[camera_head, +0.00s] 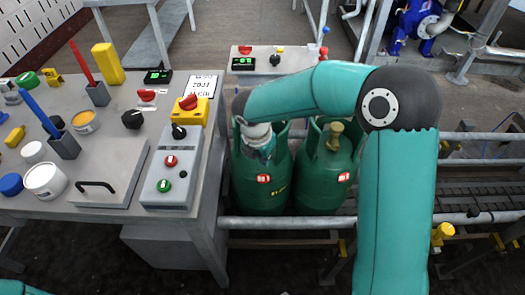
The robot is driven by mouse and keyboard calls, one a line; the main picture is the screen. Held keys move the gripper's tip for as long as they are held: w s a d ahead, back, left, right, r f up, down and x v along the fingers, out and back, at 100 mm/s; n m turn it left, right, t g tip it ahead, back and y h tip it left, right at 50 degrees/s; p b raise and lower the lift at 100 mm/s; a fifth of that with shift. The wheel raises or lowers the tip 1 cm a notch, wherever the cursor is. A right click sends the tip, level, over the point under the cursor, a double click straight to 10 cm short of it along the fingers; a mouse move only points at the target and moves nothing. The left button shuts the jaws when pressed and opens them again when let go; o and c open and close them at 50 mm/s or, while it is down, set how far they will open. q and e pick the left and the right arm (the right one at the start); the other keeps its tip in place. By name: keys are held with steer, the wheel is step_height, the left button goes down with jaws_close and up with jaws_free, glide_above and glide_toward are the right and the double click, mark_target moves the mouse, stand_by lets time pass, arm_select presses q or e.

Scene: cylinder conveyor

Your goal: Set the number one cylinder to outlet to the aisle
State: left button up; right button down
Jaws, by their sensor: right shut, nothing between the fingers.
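Two green gas cylinders stand side by side at the conveyor: the left cylinder (262,195) and the right cylinder (320,195). Each has a small red and white label, too small to read for sure. The right cylinder has a brass valve (334,130) inside its collar. My right gripper (262,153) is at the top of the left cylinder, over its collar, pointing down. It is shut and empty, and with its wrist it hides the left cylinder's valve. I cannot tell whether it touches the cylinder. My left gripper is out of view.
A grey table (105,150) at left holds pots, paint cans, a control box (170,170) and a red switch on a yellow box (190,108). A rail (285,222) runs before the cylinders. The roller conveyor (480,180) extends right. A panel (275,60) stands behind.

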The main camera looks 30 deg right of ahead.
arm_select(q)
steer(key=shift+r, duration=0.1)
arm_select(e)
steer(key=shift+w+d+f, duration=0.35)
steer(key=shift+d+f, duration=0.15)
steer(key=shift+d, duration=0.25)
steer(key=shift+w+d+f, duration=0.3)
steer(key=shift+d+f, duration=0.25)
steer(key=shift+d, duration=0.15)
steer(key=shift+w+d+f, duration=0.35)
steer(key=shift+d+f, duration=0.15)
steer(key=shift+d, duration=0.25)
arm_select(q)
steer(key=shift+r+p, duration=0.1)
steer(key=shift+p, duration=0.2)
